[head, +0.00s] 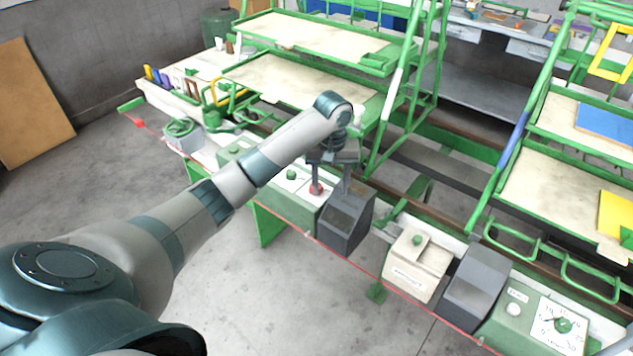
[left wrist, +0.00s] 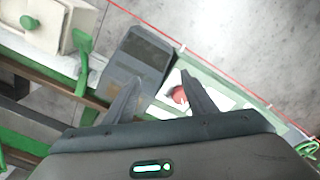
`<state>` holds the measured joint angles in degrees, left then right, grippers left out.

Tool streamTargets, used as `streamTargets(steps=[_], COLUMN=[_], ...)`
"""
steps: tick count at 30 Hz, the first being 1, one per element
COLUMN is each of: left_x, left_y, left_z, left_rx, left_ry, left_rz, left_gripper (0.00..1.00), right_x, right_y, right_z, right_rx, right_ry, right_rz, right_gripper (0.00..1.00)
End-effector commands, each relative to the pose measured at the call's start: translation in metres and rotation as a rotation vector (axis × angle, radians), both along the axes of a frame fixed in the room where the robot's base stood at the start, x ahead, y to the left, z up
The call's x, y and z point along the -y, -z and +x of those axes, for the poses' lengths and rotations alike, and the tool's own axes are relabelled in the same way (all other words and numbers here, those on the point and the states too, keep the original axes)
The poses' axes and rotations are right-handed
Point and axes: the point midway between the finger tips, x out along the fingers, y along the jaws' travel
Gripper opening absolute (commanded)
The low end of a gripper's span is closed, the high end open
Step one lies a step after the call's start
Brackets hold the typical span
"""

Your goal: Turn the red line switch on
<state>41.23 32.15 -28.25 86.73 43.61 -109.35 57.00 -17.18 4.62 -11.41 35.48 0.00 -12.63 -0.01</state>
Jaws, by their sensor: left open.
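The red line switch (head: 316,189) is a small round red knob on a white plate of the green control box, left of a dark grey box. It also shows in the left wrist view (left wrist: 179,95), partly hidden by the right-hand finger. My left gripper (head: 331,183) is open and points down. In the head view one finger appears right at the red switch, and the other is in front of the dark grey box. I cannot tell whether the finger touches the switch. My right gripper is in neither view.
The dark grey box (head: 345,222) stands right beside the switch. A beige box with a green knob (head: 416,264) and another grey box (head: 475,287) stand further right. A red line (head: 362,267) runs along the front. Green racks (head: 318,33) rise behind; the floor in front is clear.

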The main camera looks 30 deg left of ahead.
Motion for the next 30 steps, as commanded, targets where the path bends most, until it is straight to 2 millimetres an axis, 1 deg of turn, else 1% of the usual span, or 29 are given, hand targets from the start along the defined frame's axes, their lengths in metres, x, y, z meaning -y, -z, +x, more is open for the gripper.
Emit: streamTargets(steps=[1, 3, 6, 9, 12, 15, 23, 30], left_x=[-0.015, -0.031, -0.050, -0.064, -0.071, -0.074, -0.074, -0.073], left_y=[-0.021, -0.045, -0.075, -0.097, -0.109, -0.113, -0.113, -0.106], left_z=[0.012, 0.022, 0.033, 0.039, 0.041, 0.041, 0.042, 0.042], left_rx=[0.000, -0.008, -0.018, -0.024, -0.029, -0.032, -0.031, -0.031], left_ry=[-0.053, -0.126, -0.217, -0.283, -0.321, -0.335, -0.335, -0.334], left_rz=[0.004, 0.002, -0.006, -0.014, -0.018, -0.020, -0.021, -0.021], left_gripper=[0.51, 0.51, 0.51, 0.51, 0.51, 0.51, 0.51, 0.51], right_x=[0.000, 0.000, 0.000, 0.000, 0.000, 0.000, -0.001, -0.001], right_y=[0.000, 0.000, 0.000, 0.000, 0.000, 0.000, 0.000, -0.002], right_z=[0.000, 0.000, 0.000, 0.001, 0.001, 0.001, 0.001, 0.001], right_rx=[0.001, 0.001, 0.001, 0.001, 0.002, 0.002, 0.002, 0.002], right_ry=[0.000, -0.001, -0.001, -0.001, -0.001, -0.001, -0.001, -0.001], right_rz=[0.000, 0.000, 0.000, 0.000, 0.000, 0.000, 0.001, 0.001], right_gripper=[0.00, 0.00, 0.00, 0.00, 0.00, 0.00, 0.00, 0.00])
